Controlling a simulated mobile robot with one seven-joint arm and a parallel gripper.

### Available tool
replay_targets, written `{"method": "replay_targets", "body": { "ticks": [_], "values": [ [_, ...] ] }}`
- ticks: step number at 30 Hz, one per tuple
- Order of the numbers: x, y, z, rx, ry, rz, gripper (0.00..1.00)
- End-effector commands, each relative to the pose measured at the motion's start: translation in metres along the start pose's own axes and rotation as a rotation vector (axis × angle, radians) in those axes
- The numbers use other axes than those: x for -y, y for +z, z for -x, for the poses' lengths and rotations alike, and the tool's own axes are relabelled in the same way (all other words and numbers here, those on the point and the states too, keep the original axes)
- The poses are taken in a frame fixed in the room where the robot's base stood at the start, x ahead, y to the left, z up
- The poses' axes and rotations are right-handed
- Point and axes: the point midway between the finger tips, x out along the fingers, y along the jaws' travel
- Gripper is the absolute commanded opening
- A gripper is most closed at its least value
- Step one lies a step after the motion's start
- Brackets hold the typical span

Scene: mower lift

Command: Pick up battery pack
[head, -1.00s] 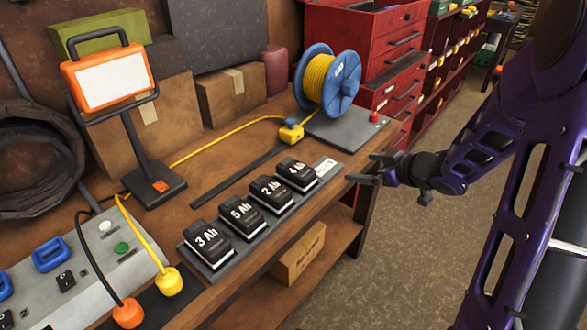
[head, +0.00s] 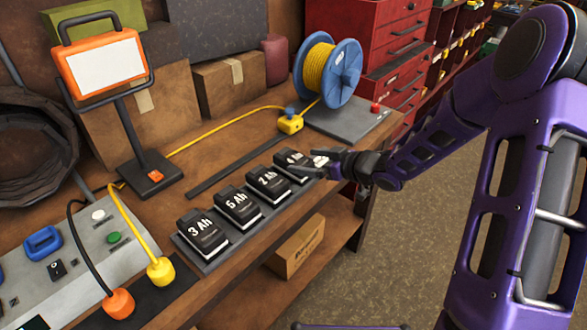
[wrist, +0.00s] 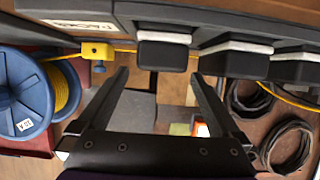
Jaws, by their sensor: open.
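Several black battery packs stand in a row on a grey tray (head: 215,262) on the bench. They are the 3 Ah pack (head: 202,234), the 5 Ah pack (head: 238,208), the 2 Ah pack (head: 268,184) and, at the right end, the 4 Ah pack (head: 290,160). My gripper (head: 318,163) is open and empty just right of the 4 Ah pack, partly covering it and the tray's label. In the wrist view my gripper (wrist: 160,75) has its fingers spread. The end pack (wrist: 163,50) appears beyond and between the fingertips, apart from them.
A blue reel (head: 327,75) with yellow cable stands behind on a grey plate. A yellow connector (head: 290,123) and a dark strip (head: 235,170) lie behind the packs. A work lamp (head: 105,75) and grey panel (head: 70,270) are to the left. A cardboard box (head: 297,247) sits on the lower shelf.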

Motion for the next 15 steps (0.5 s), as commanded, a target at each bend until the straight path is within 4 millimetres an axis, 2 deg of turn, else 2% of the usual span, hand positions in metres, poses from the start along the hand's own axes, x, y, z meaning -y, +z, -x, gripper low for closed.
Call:
{"method": "replay_targets", "body": {
  "ticks": [5,10,15],
  "values": [
    [0.001,0.002,-0.012,0.0,-0.002,-0.001,1.0],
    [0.002,0.003,-0.039,-0.001,-0.003,0.0,1.0],
    [0.001,0.002,-0.055,0.0,-0.001,0.0,1.0]
  ]
}}
